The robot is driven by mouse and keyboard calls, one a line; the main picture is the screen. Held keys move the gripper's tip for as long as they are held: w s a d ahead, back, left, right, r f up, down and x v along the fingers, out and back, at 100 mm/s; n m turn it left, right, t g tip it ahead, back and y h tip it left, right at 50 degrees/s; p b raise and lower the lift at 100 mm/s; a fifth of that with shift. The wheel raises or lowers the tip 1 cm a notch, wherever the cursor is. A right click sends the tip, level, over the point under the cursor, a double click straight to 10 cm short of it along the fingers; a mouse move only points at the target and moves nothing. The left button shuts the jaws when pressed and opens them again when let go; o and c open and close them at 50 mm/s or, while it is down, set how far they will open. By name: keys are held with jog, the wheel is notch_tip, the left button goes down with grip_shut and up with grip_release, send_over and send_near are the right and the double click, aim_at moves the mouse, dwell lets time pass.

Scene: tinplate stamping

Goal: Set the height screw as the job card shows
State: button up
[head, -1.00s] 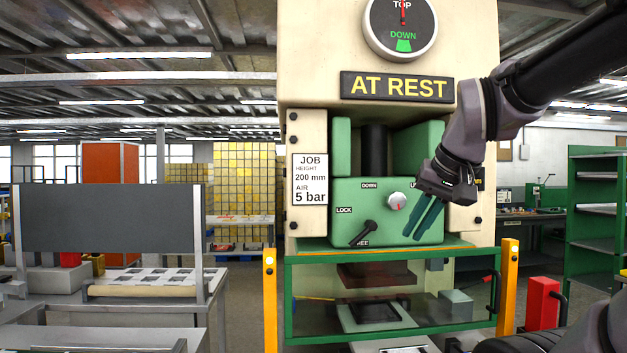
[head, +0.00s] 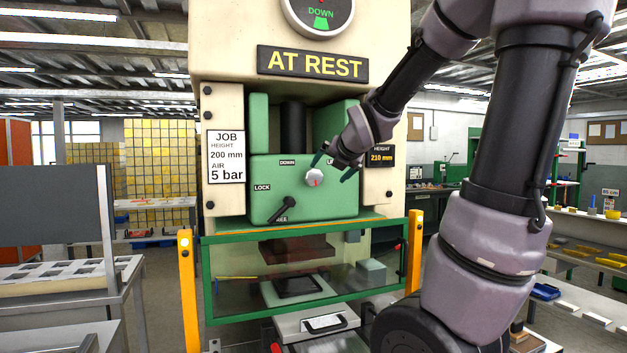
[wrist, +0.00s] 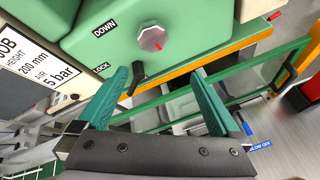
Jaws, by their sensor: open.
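The height screw is a grey faceted knob (head: 315,177) with a red mark, on the green press block between the DOWN and UP labels; it also shows in the wrist view (wrist: 152,39). My gripper (head: 333,168) is open and empty, in front of the knob and slightly up-right of it in the head view. In the wrist view its teal fingers (wrist: 166,72) are apart, with the knob beyond their tips. The job card (head: 226,157) reads height 200 mm, air 5 bar. The height display (head: 381,156) reads 210 mm. The black lock lever (head: 283,209) points to FREE.
The press sign (head: 313,64) reads AT REST. A green-framed guard (head: 300,232) crosses the press front below the block, between yellow posts (head: 187,290). A bench with a punched sheet (head: 75,275) stands at left. Shelving with yellow trays (head: 580,250) stands at right.

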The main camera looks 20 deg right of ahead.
aim_at(315, 177)
jog(key=w+f+n, duration=0.1)
jog(key=w+n, duration=0.1)
jog(key=w, duration=0.2)
jog(key=w+f+n, duration=0.1)
jog(key=w+n, duration=0.1)
jog(key=w, duration=0.2)
jog(key=w+f+n+t, duration=0.1)
jog(key=w+n, duration=0.1)
jog(key=w, duration=0.3)
jog(key=shift+f+n, duration=0.3)
jog(key=c, duration=1.3)
jog(key=shift+d, duration=0.1)
jog(key=shift+c, duration=0.2)
